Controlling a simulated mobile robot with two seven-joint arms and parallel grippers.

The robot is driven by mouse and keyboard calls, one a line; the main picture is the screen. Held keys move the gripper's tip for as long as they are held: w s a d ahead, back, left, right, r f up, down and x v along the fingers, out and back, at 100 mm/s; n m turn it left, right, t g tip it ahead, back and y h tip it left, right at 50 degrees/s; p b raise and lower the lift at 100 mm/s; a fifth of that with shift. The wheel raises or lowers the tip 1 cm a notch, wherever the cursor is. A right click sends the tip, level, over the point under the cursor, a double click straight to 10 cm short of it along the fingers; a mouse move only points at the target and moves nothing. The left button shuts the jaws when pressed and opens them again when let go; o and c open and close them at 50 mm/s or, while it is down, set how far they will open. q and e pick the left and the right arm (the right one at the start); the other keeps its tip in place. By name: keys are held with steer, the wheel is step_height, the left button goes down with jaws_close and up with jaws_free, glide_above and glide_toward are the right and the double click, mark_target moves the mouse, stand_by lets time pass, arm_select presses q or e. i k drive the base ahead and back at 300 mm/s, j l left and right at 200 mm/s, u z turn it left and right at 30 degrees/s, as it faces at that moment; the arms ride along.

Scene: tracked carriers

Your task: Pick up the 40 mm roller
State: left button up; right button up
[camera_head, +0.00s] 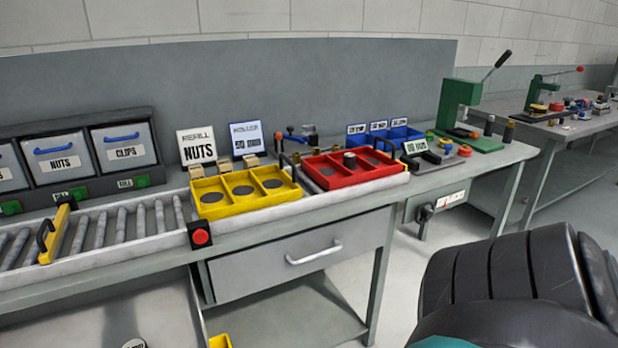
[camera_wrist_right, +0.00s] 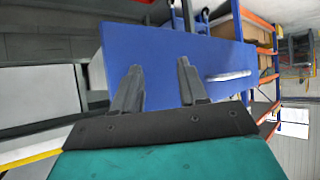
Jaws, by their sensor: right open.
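A short dark cylinder, possibly a roller (camera_head: 349,159), stands upright in the red tray (camera_head: 372,180) on the workbench in the head view. I cannot tell its size. A card behind the trays (camera_head: 246,139) seems to read "ROLLER" with a size in mm that I cannot read surely. My right gripper (camera_wrist_right: 159,65) is open and empty in the right wrist view, its two fingers apart in front of a blue surface (camera_wrist_right: 170,55). The trays do not show in that view. My left gripper is not in view.
A yellow tray (camera_head: 235,205) with dark round pads stands left of the red tray. A roller conveyor (camera_head: 120,224) with a red button (camera_head: 200,237) lies further left. Small blue bins (camera_head: 400,132) and a green press (camera_head: 455,115) stand to the right.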

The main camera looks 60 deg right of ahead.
mark_target(349, 158)
steer(key=z, duration=2.05)
steer(key=i+l+u, duration=0.4)
steer(key=l, duration=0.25)
steer(key=i+l+u, duration=0.2)
steer(key=l, duration=0.15)
